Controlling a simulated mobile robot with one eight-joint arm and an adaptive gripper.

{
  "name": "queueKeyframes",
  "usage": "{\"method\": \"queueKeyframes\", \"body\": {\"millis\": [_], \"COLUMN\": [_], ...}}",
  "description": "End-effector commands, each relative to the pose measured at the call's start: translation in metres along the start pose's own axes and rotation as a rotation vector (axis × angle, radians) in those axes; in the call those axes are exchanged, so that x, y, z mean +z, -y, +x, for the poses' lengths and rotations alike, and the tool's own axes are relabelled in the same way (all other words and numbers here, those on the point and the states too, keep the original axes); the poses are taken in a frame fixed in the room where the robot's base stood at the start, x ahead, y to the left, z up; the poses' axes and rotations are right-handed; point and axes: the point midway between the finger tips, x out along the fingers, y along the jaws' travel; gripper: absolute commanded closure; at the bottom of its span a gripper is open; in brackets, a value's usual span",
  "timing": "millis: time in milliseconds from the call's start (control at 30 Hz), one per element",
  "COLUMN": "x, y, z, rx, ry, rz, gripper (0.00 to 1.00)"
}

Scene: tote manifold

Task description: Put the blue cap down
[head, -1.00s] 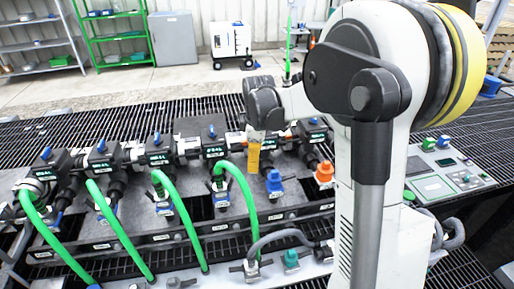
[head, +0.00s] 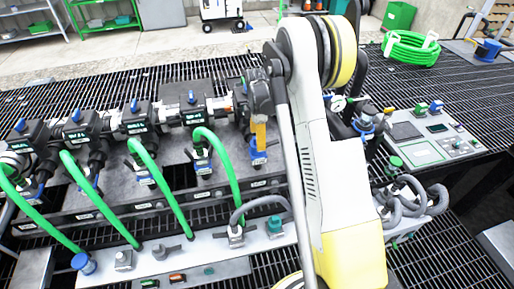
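My gripper (head: 259,133) points down over the manifold, its yellow fingers seen edge-on. A blue cap-like piece (head: 258,156) shows directly below the fingertips, at the front of the manifold. The fingers overlap its top in this view; I cannot tell whether they touch or grip it, or whether they are open or shut. Another round blue cap (head: 84,263) sits on the pale front rail (head: 205,250) at the lower left, well away from my gripper.
Several green hoses (head: 165,190) arch from the valves to the front rail. A teal cap (head: 275,224) stands on the rail near a grey hose. A control panel (head: 430,140) is at the right. My arm hides part of the manifold's right side.

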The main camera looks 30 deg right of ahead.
Motion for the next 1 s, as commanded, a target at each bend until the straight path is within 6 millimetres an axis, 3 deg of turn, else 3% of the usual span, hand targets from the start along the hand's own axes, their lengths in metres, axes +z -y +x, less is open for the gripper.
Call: {"method": "queueKeyframes", "body": {"millis": [200, 467, 667, 700, 833, 867, 1000], "x": [-0.003, -0.003, -0.003, -0.003, -0.003, -0.003, -0.003], "y": [0.001, 0.001, 0.001, 0.001, 0.001, 0.001, 0.001], "z": [0.039, 0.042, 0.042, 0.042, 0.042, 0.042, 0.042], "rx": [0.000, 0.001, 0.001, 0.001, 0.001, 0.001, 0.001], "ry": [0.000, 0.000, 0.000, 0.000, 0.000, 0.000, 0.000], "rz": [0.000, 0.000, 0.000, 0.000, 0.000, 0.000, 0.001], "gripper": [0.26, 0.26, 0.83, 0.87, 0.87, 0.92, 0.92]}}
